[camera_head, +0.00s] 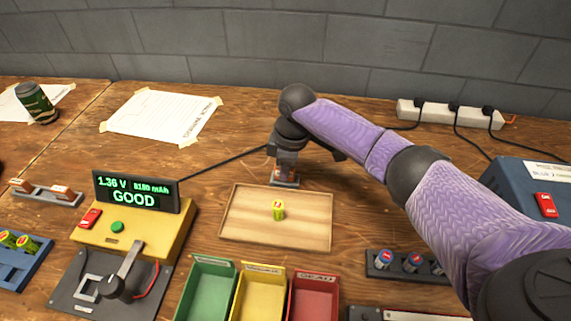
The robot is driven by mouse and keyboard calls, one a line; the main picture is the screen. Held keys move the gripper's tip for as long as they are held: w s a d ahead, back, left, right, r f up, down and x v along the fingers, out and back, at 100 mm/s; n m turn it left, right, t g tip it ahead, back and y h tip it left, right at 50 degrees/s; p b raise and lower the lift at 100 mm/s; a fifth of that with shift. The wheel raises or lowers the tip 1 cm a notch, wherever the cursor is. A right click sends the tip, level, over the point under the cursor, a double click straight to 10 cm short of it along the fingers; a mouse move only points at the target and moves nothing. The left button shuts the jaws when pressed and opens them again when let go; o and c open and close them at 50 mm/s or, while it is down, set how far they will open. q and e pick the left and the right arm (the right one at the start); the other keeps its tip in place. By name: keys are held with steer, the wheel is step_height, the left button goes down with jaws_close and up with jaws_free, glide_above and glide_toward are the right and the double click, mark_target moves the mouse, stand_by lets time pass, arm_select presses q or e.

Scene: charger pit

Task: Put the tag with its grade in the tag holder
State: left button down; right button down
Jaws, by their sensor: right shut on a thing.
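My right gripper (285,161) points down just behind the far edge of the wooden tray. It is shut on a small reddish-brown piece that looks like the tag (291,175); its writing is too small to read and the fingers hide part of it. The piece is at a small grey base that looks like the tag holder (283,183); I cannot tell whether it is seated. The tester display (136,191) reads 1.36 V, 8180 mAh, GOOD. A yellow-green battery (278,211) stands on the wooden tray (240,229). My left gripper is not in view.
Green (205,292), yellow (259,298) and red (314,300) bins stand in front of the tray. A battery rack (379,270) is at the right. A power strip (448,115) lies behind my right arm.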

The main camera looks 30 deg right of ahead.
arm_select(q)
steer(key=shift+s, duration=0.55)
arm_select(e)
steer(key=shift+f, duration=0.1)
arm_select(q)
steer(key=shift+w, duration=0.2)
arm_select(e)
steer(key=shift+f, duration=0.2)
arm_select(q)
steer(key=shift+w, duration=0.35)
arm_select(e)
steer(key=shift+f, duration=0.1)
steer(key=c, duration=0.5)
jaws_free()
steer(key=shift+c, duration=0.2)
steer(key=shift+o, duration=0.3)
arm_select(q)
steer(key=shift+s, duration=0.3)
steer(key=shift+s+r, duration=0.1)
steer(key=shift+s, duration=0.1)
